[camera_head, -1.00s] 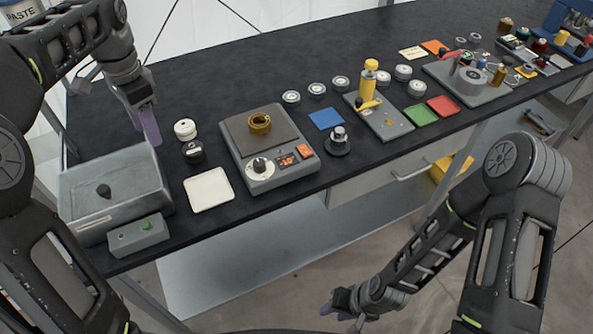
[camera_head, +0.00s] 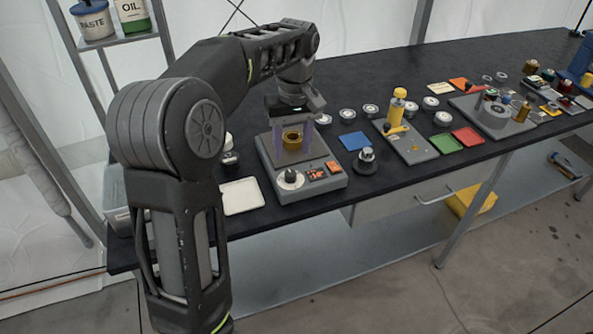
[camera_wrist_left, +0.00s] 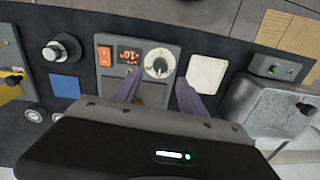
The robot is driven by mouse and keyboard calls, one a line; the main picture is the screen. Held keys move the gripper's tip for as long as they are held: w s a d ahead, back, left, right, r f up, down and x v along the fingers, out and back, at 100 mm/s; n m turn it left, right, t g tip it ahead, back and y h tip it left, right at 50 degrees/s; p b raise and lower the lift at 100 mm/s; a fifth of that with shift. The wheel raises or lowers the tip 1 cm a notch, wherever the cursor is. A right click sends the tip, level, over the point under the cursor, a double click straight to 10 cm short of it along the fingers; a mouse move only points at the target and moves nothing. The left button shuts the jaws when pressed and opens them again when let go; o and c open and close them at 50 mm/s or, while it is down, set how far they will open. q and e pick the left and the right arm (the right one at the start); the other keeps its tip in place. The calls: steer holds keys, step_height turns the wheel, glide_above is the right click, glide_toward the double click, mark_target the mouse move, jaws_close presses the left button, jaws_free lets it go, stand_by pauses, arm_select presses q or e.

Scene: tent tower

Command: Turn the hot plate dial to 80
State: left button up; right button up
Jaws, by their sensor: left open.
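The hot plate (camera_head: 318,184) is a grey box near the front edge of the bench, with a dark top plate and a brass ring (camera_head: 292,138) on it. Its dial (camera_head: 290,179) is a black knob on a white round scale at the front left. The dial also shows in the left wrist view (camera_wrist_left: 159,64), beside a small orange display (camera_wrist_left: 130,56) and an orange switch (camera_wrist_left: 105,57). My left gripper (camera_head: 293,133) is open above the top plate, its purple fingers either side of the ring in the head view. The dial is clear of the fingers. My right gripper is out of view.
A white square tile (camera_head: 241,196) lies left of the hot plate. A blue square (camera_head: 354,141) and a black-based knob (camera_head: 366,160) are on its right. A metal basin (camera_wrist_left: 272,110) shows in the wrist view. Several round tins stand behind.

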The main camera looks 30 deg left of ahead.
mark_target(291, 173)
arm_select(q)
steer(key=shift+s+a+f, duration=0.1)
steer(key=shift+s+f, duration=0.05)
steer(key=shift+f, duration=3.75)
steer(key=shift+c, duration=0.3)
jaws_close()
